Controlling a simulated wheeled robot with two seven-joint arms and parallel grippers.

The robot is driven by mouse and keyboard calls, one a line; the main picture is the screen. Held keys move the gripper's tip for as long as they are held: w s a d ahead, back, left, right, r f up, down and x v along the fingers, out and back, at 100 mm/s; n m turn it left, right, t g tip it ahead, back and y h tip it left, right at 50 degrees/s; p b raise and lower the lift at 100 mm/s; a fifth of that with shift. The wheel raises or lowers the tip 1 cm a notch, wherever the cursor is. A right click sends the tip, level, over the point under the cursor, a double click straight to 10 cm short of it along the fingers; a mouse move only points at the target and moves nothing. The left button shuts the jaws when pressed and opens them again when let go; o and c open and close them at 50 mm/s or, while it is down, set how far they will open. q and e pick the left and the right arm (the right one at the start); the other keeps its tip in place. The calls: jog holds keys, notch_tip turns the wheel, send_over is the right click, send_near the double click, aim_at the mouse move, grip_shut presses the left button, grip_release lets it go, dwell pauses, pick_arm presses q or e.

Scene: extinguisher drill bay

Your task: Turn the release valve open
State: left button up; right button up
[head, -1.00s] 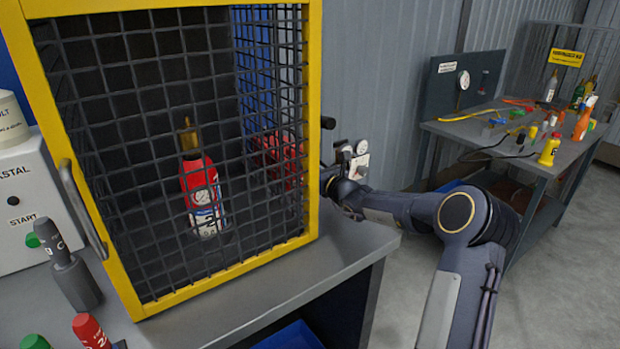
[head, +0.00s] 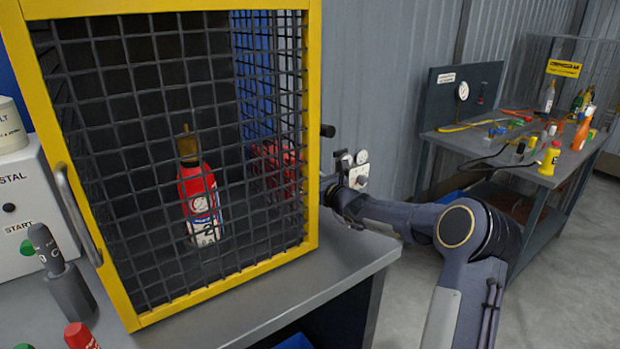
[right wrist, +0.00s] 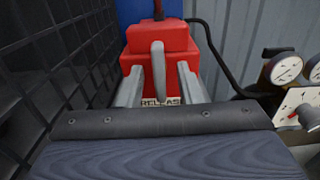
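The release valve is a red block with a grey lever (right wrist: 157,65) standing upright on its front in the right wrist view. A partly covered label reading "RELEAS" (right wrist: 160,102) sits below the lever. My right gripper (right wrist: 159,84) is open, with one finger on each side of the lever and a gap showing on both sides. In the head view the red valve body (head: 272,162) shows dimly through the cage mesh, at the cage's right side. The right fingertips are hidden there behind the yellow post. My left gripper is not in view.
A yellow-framed mesh cage (head: 311,130) holds a red extinguisher (head: 197,190); its mesh wall is close on the left in the wrist view. Gauges (right wrist: 286,68) and a black hose stand right of the valve. A cluttered workbench (head: 560,170) stands at right; floor between is clear.

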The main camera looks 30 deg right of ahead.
jog(key=s, duration=0.7)
jog(key=shift+s+d+b, duration=0.3)
jog(key=shift+s+b, duration=0.1)
dwell(0.3)
